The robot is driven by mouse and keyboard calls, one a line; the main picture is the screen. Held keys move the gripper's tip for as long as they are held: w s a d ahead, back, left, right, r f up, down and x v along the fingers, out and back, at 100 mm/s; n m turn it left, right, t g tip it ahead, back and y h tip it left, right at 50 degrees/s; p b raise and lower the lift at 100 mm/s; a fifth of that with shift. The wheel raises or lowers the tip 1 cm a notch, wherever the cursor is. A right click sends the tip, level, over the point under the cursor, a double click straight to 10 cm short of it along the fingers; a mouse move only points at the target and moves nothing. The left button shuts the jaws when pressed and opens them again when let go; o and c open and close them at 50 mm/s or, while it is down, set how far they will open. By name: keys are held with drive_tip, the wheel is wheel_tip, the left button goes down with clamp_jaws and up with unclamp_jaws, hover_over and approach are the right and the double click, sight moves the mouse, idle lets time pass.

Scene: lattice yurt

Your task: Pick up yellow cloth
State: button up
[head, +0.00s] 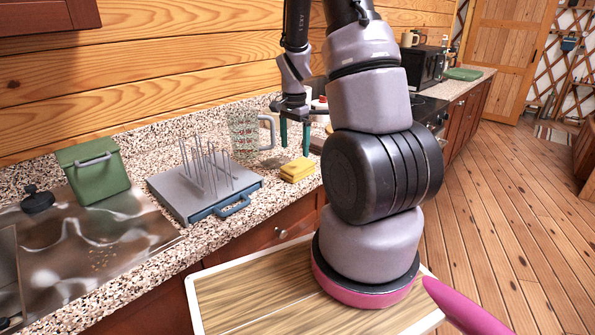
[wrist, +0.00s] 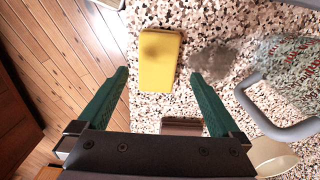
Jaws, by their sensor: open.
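The yellow cloth (head: 297,170) is a small folded block on the speckled counter, near its front edge. In the wrist view the yellow cloth (wrist: 159,62) lies flat, ahead of and roughly between the fingertips. My gripper (head: 294,135) is above the counter, behind and a little above the cloth in the head view. In the wrist view my gripper (wrist: 158,76) has its two green fingers spread wide, with nothing between them and no contact with the cloth visible.
A glass measuring jug (head: 243,133) with a grey handle stands left of the gripper. A drying rack (head: 165,190) with upright pegs and a green bin (head: 93,172) stand farther left by the sink. A dark appliance (head: 425,66) stands farther along the counter.

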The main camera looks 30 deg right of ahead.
sight(295, 165)
wheel_tip(295, 165, down, 8)
drive_tip(key=shift+s+f, duration=0.15)
drive_tip(key=shift+f, duration=0.05)
drive_tip(key=c, duration=1.2)
drive_tip(key=shift+r, duration=5.05)
